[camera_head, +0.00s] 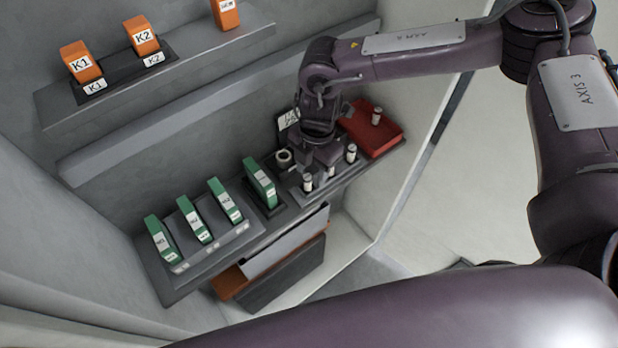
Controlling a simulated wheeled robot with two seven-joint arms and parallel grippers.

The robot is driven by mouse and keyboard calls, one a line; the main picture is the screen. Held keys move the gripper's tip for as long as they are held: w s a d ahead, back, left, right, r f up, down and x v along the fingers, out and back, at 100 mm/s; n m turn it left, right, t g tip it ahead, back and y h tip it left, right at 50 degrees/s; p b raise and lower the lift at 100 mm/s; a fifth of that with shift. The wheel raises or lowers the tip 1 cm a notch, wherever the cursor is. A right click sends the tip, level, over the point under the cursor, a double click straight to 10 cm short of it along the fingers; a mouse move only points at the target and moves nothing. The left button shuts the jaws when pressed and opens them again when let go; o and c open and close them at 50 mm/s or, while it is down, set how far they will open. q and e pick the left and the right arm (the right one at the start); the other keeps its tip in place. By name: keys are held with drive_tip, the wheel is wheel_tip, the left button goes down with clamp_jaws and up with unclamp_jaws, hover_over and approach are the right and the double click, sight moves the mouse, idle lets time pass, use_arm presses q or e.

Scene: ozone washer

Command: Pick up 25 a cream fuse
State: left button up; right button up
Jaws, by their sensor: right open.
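Several small cream cylinders that look like fuses stand upright at the right end of the lower shelf. One fuse (308,184) is at the left, one (331,171) is at the middle, and one (352,153) is to the right. Another fuse (377,116) stands on a red tray (369,135). Which one is 25 a cannot be read. My right gripper (318,172) points down among the left and middle fuses and is open. Its body hides part of the shelf, and its fingers are too small to show clear contact. My left gripper is not in view.
Green labelled modules (196,221) stand along the lower shelf (180,290), left of the fuses. An upper shelf (150,90) holds orange modules (82,62). Open floor lies to the right.

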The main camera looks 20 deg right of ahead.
sight(306, 174)
drive_tip(key=f, duration=0.1)
drive_tip(key=w+a+f, duration=0.1)
drive_tip(key=shift+w+f, duration=0.1)
drive_tip(key=shift+f, duration=0.25)
drive_tip(key=shift+s+d+r, duration=0.1)
drive_tip(key=shift+s+d, duration=0.1)
drive_tip(key=shift+s, duration=0.2)
drive_tip(key=shift+c, duration=1.2)
drive_tip(key=shift+w, duration=0.2)
clamp_jaws()
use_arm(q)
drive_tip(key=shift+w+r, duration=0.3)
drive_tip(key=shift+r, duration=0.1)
use_arm(e)
drive_tip(key=shift+s+r, duration=0.1)
